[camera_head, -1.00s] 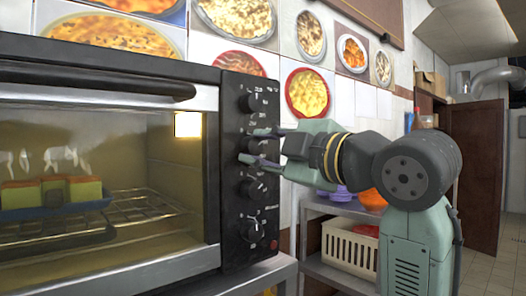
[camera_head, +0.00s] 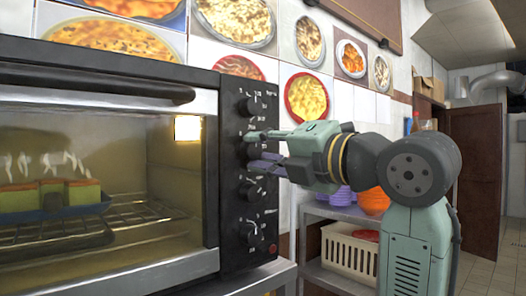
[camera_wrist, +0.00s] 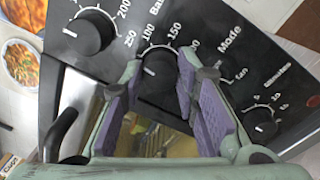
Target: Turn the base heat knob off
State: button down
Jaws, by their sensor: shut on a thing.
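The base heat knob (camera_wrist: 158,60) is a round dark knob on the oven's black control panel (camera_wrist: 62,16), beside a partly covered label beginning "Ba". It is second from the top of a column of knobs. My gripper (camera_wrist: 156,88) is shut on this knob, with a purple-padded finger on either side of it in the wrist view. In the head view my gripper (camera_head: 258,149) reaches the panel from the right and hides most of the held knob. The knob's exact pointer setting is hard to read.
A top knob (camera_head: 250,106) sits above, and the mode knob (camera_head: 250,191) and minutes knob (camera_head: 251,233) below. The oven door handle (camera_head: 95,85) is to the left; the oven is lit. A shelf with a white basket (camera_head: 350,248) and colored bowls stands at right.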

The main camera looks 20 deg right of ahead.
jog(key=shift+n, duration=0.6)
jog(key=c, duration=1.2)
grip_release()
jog(key=shift+s, duration=0.1)
jog(key=v, duration=1.2)
jog(key=shift+d, duration=0.1)
